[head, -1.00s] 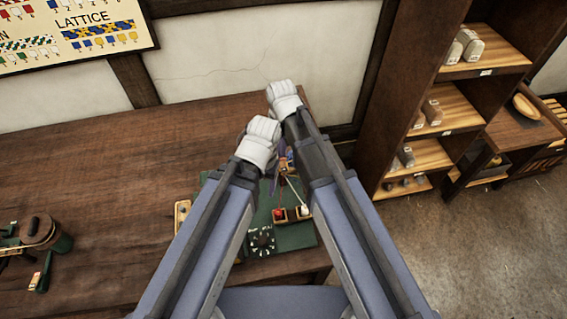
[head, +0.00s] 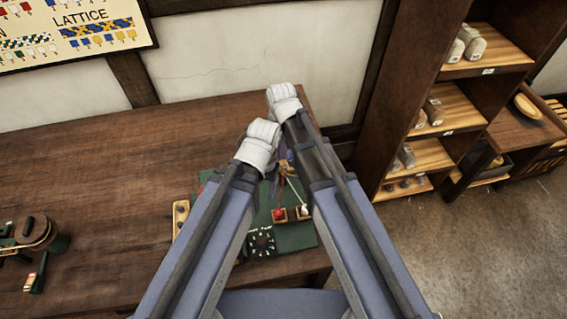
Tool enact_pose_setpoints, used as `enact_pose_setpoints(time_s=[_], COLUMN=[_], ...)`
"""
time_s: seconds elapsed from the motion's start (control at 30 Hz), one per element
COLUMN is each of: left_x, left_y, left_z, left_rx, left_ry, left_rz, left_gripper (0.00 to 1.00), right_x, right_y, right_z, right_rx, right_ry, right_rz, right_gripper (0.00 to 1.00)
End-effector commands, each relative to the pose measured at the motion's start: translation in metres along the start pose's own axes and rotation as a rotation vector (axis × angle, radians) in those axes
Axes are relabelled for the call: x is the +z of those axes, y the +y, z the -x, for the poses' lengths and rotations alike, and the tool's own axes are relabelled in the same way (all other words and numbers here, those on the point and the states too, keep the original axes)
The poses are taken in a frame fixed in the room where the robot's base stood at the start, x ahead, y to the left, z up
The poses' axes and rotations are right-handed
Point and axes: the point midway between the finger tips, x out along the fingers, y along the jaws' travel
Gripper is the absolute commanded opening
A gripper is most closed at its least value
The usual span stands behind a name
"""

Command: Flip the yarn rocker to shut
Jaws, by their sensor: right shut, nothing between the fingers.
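A dark green board (head: 295,238) lies on the wooden bench between my two arms. A black dial with pale marks (head: 262,243) is in front. I cannot tell which piece is the yarn rocker, or its position. My right gripper (head: 284,168) is partly hidden between the arms, above the back of the board, shut and empty. My left gripper is hidden behind its arm.
A dark green and brown device (head: 36,232) stands at the bench's left. The bench top (head: 110,170) between is clear. A shelf unit (head: 400,90) stands at right, beyond the bench.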

Motion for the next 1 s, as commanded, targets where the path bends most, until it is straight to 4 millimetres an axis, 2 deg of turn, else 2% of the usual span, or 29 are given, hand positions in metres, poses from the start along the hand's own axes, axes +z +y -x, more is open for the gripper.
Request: enact_pose_setpoints(time_s=[0.27,1.0], left_x=[0.000,0.003], left_y=[0.000,-0.006], left_z=[0.003,0.059], left_rx=[0.000,0.000], left_ry=[0.000,0.000], left_rz=[0.001,-0.001], left_gripper=[0.69,0.69], right_x=[0.000,0.000], right_y=[0.000,0.000], right_z=[0.003,0.059], right_rx=[0.000,0.000], right_ry=[0.000,0.000], right_rz=[0.000,0.000], right_gripper=[0.00,0.00])
